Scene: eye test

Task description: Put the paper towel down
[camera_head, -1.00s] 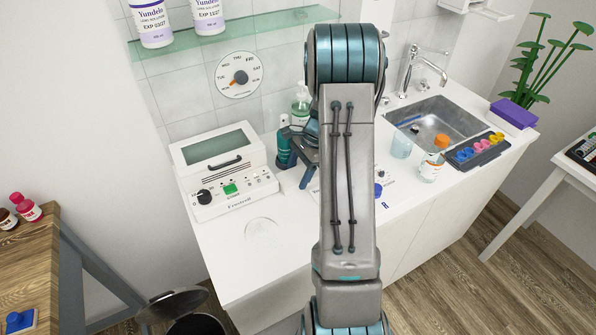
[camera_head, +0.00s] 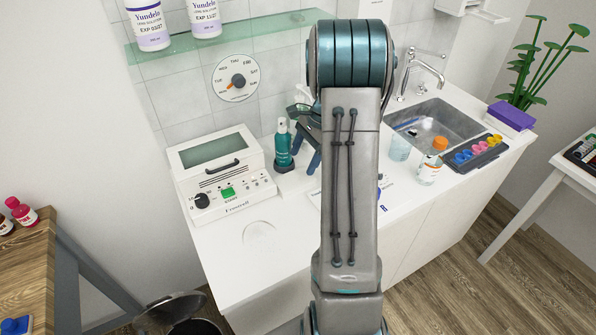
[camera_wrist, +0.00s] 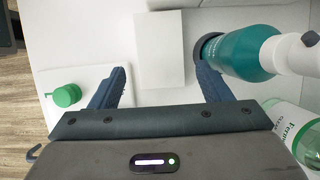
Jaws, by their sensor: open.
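A flat white rectangle (camera_wrist: 160,48), which looks like the paper towel, lies on the white surface in the wrist view. It sits ahead of and between my fingers, and nothing is pinched. My gripper (camera_wrist: 162,85) is open, its blue fingers wide apart. In the head view my gripper (camera_head: 312,140) is over the counter (camera_head: 235,262), just right of a teal bottle, and mostly hidden by my arm. I cannot make out the towel in the head view.
The teal bottle (camera_wrist: 238,57) stands close beside my right finger. A green-labelled bottle (camera_wrist: 298,130) is nearer. A green-capped item (camera_wrist: 66,95) is on a white square at left. In the head view a white device (camera_head: 222,178) is left, the sink (camera_head: 440,122) right.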

